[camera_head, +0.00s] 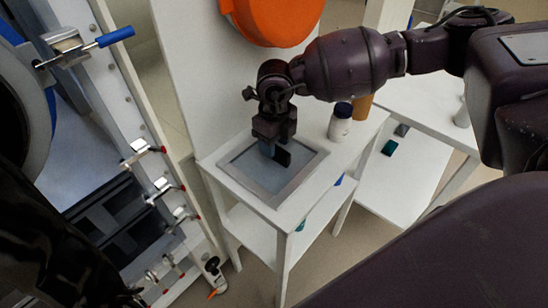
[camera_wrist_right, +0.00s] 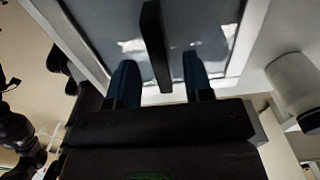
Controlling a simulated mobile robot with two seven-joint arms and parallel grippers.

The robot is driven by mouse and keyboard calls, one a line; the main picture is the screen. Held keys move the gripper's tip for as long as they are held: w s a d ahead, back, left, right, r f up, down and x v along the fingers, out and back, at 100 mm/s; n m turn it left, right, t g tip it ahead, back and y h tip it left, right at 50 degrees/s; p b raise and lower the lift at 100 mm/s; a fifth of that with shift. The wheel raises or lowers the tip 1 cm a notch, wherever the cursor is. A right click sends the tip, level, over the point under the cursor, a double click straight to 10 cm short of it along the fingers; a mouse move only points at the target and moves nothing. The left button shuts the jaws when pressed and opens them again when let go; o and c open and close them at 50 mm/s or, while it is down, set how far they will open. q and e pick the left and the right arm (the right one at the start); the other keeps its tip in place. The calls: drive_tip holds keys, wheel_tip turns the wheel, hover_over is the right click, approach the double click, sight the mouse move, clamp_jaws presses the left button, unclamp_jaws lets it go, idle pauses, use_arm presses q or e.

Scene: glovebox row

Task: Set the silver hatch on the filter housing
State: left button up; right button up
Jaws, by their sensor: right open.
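The silver hatch (camera_head: 233,171) lies flat on a small white table in the middle of the head view: a grey square frame around a paler panel, with an upright black bar handle (camera_head: 283,157). My right gripper (camera_head: 272,146) is above it, open, with fingers pointing down at the handle. In the right wrist view the handle (camera_wrist_right: 155,45) stands between the two spread blue fingers (camera_wrist_right: 160,82), with gaps on both sides. What looks like the filter housing (camera_head: 115,222), with dark slotted parts, is at the lower left. My left gripper is not in view.
A white bottle with a dark cap (camera_head: 340,122) and an orange-brown cup (camera_head: 362,106) stand behind the hatch. An orange round cover (camera_head: 272,18) is on the white wall panel. Red-tipped clamps (camera_head: 140,150) and a blue-handled latch (camera_head: 114,37) line the left frame.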

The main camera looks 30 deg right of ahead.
wheel_tip(320, 180, down, 3)
drive_tip(key=shift+r, duration=0.1)
drive_tip(key=shift+w, duration=0.1)
clamp_jaws()
idle(0.3)
